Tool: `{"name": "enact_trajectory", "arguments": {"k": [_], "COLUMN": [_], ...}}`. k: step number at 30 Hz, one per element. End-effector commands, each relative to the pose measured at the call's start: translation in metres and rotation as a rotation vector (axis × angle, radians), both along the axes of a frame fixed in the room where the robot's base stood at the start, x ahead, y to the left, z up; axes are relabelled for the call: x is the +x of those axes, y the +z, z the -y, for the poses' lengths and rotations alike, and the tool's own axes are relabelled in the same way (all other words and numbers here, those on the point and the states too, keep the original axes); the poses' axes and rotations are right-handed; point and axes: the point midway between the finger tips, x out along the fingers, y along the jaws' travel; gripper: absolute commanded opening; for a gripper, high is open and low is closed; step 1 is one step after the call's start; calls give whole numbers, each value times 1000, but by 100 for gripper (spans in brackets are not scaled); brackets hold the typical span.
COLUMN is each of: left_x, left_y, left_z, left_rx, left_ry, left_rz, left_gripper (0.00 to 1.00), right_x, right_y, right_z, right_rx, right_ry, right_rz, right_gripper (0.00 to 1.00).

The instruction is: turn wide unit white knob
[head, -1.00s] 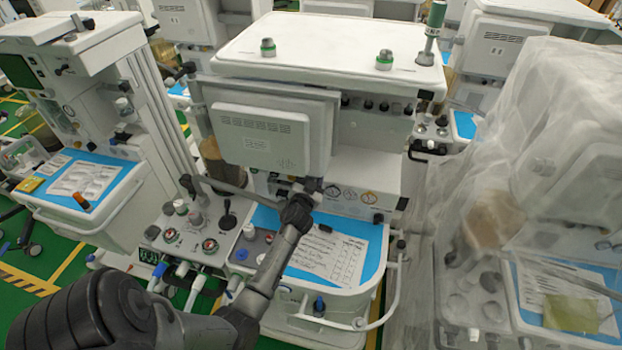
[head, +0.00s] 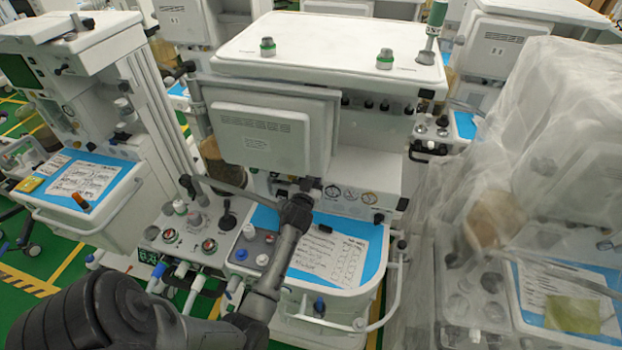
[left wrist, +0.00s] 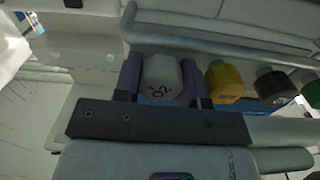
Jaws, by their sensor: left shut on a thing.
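The white knob (left wrist: 161,77) shows large in the left wrist view, with dark markings on its face. My left gripper (left wrist: 162,82) has a finger on each side of it and is shut on it. In the head view my left gripper (head: 300,198) reaches to the front panel of the wide unit (head: 325,45), below its grey-white screen box (head: 258,138). The knob is hidden behind my gripper in that view. My right gripper is in neither view.
A yellow knob (left wrist: 224,80) and a black knob (left wrist: 272,86) sit right beside the white one. A rail (left wrist: 220,40) runs close by. A blue worktop with a paper sheet (head: 330,257) lies below my gripper. A plastic-draped unit (head: 530,190) stands at the right.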

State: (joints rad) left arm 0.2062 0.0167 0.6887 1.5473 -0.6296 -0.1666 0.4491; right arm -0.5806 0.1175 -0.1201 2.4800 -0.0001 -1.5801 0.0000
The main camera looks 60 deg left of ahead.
Motion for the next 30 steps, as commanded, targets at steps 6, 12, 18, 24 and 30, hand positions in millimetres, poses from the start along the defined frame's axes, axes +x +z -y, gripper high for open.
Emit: {"name": "enact_trajectory", "arguments": {"k": [6,12,18,24,30], "left_x": [0,0,-3,-22,-51], "left_y": [-1,0,0,-1,-1], "left_z": [0,0,3,22,51], "left_rx": [1,1,2,1,0], "left_ry": [0,0,0,0,-1], "left_rz": [-2,-3,-2,-4,-3], "left_gripper": [40,48,48,48,48], "right_x": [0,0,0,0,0], "right_y": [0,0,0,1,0], "right_z": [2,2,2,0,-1], "right_rx": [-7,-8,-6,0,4], "right_ry": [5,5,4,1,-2], "right_rz": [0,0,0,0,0], "right_gripper": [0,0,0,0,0]}}
